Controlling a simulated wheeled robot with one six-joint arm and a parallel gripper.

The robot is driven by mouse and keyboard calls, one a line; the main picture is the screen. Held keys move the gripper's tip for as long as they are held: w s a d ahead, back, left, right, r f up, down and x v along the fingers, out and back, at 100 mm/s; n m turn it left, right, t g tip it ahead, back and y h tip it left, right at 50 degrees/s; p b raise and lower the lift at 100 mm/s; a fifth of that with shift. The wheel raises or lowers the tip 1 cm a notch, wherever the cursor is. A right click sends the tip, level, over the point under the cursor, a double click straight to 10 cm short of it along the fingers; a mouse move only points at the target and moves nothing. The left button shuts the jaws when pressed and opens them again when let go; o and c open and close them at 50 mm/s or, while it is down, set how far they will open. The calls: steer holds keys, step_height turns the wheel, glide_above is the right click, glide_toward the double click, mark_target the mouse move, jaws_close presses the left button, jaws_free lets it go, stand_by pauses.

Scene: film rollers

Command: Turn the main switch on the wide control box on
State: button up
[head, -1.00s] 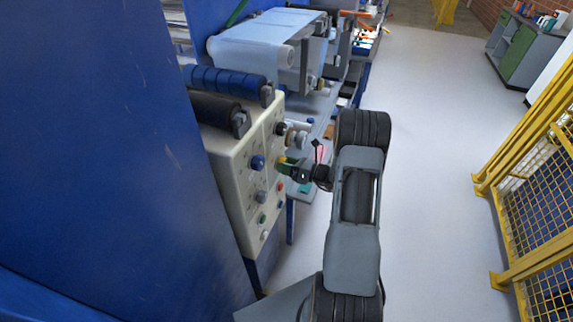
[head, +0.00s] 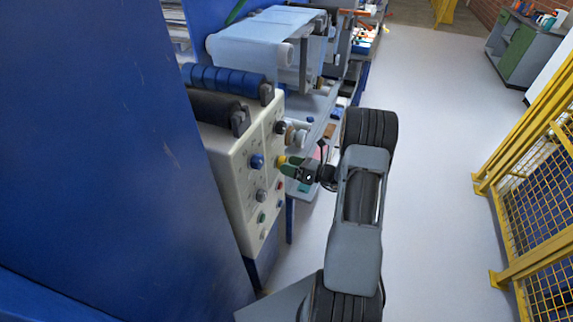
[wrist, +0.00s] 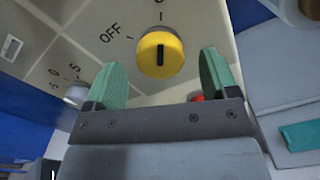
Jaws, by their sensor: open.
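The wide control box (head: 233,172) is a cream panel with several knobs and buttons on its face. The main switch is a yellow round knob (wrist: 160,54) with a black bar. In the wrist view its bar points about at the "I" mark, with "OFF" to the left. The knob also shows in the head view (head: 281,160). My gripper (wrist: 161,82) has green fingers standing apart, one on each side and a little below the knob, with gaps visible. In the head view my gripper (head: 290,168) is in front of the knob.
A blue knob (head: 257,161) and a grey knob (head: 262,196) are beside the switch on the panel. A red button (wrist: 197,98) lies near my right finger. A blue machine wall (head: 100,150) fills the left. The floor (head: 430,150) at right is clear up to a yellow fence (head: 535,150).

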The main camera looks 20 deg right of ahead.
steer(key=b+v, duration=0.1)
steer(key=v, duration=1)
steer(key=shift+s+d, duration=0.25)
steer(key=shift+s, duration=0.05)
